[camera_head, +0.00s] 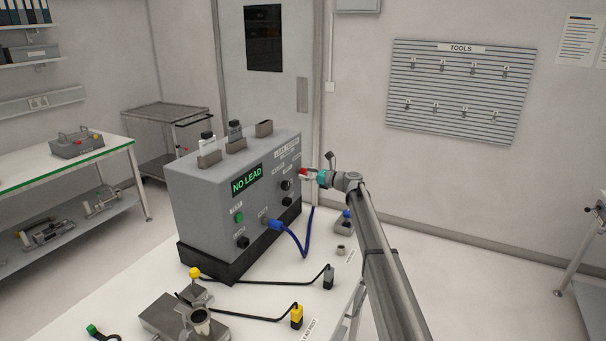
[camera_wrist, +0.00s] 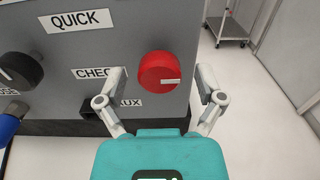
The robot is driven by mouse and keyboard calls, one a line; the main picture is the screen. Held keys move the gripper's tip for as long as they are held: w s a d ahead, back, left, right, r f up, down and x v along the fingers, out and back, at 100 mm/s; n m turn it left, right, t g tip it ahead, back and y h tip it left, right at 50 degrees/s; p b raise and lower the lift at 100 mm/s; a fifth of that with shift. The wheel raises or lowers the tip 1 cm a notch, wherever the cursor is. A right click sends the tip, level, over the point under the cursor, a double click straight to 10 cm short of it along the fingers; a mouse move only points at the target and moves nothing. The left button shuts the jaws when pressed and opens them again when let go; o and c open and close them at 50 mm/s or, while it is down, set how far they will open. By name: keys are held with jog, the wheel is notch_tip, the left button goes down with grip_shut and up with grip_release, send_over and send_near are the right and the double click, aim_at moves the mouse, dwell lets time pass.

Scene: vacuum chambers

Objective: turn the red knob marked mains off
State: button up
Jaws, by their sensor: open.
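The red knob (camera_wrist: 159,71) sits on the grey panel of the leak tester in the wrist view, with a white pointer line toward its right side. In the head view the red knob (camera_head: 303,171) shows small at the box's right end, partly hidden by my gripper. My gripper (camera_wrist: 162,88) is open, with one finger on each side of the knob and gaps between them and it. The head view shows my gripper (camera_head: 312,175) reaching the panel from the right. No label reading mains is legible; labels QUICK, CHEC and AUX show near the knob.
The grey box (camera_head: 205,205) displays NO LEAD and stands on a white table (camera_head: 262,318). A black knob (camera_wrist: 20,70) and a blue plug (camera_wrist: 8,125) are left of the red knob.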

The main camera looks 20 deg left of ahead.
jog(key=shift+a, duration=0.5)
jog(key=shift+c, duration=0.3)
jog(key=c, duration=1.1)
jog(key=shift+a, duration=0.1)
